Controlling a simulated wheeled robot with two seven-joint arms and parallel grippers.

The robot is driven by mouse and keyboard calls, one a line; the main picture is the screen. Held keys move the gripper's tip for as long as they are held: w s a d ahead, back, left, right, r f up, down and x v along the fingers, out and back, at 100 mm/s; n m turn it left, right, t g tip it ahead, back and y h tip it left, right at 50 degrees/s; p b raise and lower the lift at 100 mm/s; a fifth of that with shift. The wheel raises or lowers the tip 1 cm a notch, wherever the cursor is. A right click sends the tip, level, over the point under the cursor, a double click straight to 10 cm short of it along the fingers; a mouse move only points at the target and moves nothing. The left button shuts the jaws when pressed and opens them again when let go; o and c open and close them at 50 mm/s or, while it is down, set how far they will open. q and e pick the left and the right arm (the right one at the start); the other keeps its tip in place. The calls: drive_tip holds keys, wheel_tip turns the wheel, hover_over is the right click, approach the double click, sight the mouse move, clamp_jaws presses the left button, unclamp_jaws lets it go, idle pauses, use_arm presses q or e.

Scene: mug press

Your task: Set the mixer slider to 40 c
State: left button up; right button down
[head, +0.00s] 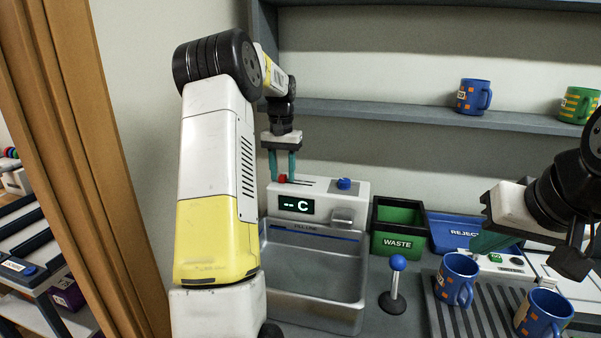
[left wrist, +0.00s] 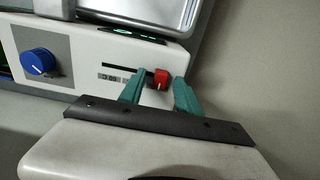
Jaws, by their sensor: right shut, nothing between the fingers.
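The mixer unit (head: 325,203) stands above a grey sink. Its display (head: 297,205) reads "-- C". The red slider knob (head: 282,178) sits at the left end of its slot on top of the unit; in the left wrist view the red knob (left wrist: 161,78) is at the right end of the dark slot. My left gripper (head: 282,172) points down with its two teal fingers open, one on each side of the knob. In the left wrist view the fingers (left wrist: 158,92) straddle the knob, with no clear grip on it. My right gripper (head: 480,242) is shut and empty at the right.
A blue dial (head: 344,183) is on the unit, right of the slot. The sink basin (head: 315,270) is empty. A green WASTE bin (head: 398,228), a blue REJECT bin (head: 450,228) and a blue-topped lever (head: 397,264) stand to the right. Blue mugs (head: 457,280) stand on a ribbed tray.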

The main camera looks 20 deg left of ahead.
use_arm(q)
drive_tip(key=shift+c, duration=0.4)
clamp_jaws()
idle(0.9)
